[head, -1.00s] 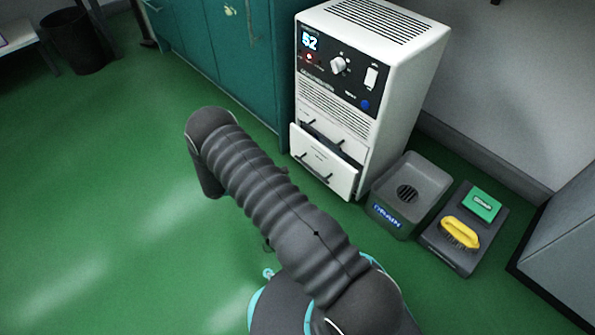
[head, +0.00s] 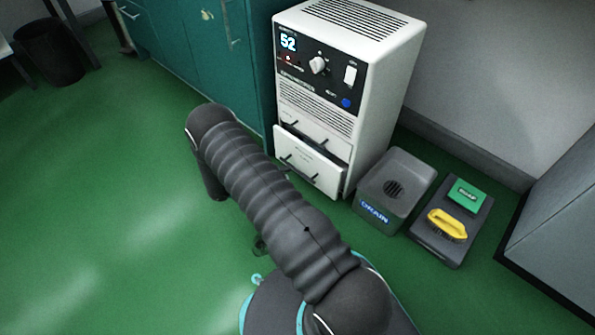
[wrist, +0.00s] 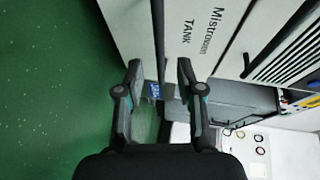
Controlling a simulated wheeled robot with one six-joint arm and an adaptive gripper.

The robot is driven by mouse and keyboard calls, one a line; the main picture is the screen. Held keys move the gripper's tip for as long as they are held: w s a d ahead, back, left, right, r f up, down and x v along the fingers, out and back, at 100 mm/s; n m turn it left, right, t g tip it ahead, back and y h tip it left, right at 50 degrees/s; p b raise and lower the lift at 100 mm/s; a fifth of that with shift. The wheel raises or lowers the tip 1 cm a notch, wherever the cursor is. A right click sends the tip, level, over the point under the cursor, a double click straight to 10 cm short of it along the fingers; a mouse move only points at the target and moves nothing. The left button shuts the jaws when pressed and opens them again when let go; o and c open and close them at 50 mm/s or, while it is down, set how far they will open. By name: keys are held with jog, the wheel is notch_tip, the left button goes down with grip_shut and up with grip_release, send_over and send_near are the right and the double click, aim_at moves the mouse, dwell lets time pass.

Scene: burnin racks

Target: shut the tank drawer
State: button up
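The tank drawer (head: 306,175) is the lower drawer of a white machine (head: 395,75) with a lit "52". It stands pulled out, with a dark gap above its front. In the wrist view its white front, lettered "TANK" (wrist: 222,70), fills the upper middle, turned on its side. A dark bar handle (wrist: 158,40) runs down that front. My gripper (wrist: 160,68) is open and empty, one finger on each side of the handle's line in the picture. Whether it touches the handle I cannot tell. In the head view my arm hides the gripper.
A grey drain box (head: 398,180) stands right of the machine. Beyond it a dark tray (head: 440,250) holds a green soap block (head: 467,195) and a yellow brush (head: 447,224). A teal cabinet (head: 195,60) adjoins the left side. Green floor (head: 90,190) is open at left.

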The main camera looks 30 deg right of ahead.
aim_at(298, 170)
jog(key=d, duration=0.4)
jog(key=d+f, duration=0.1)
jog(key=d, duration=0.1)
jog(key=shift+s, duration=0.15)
grip_shut()
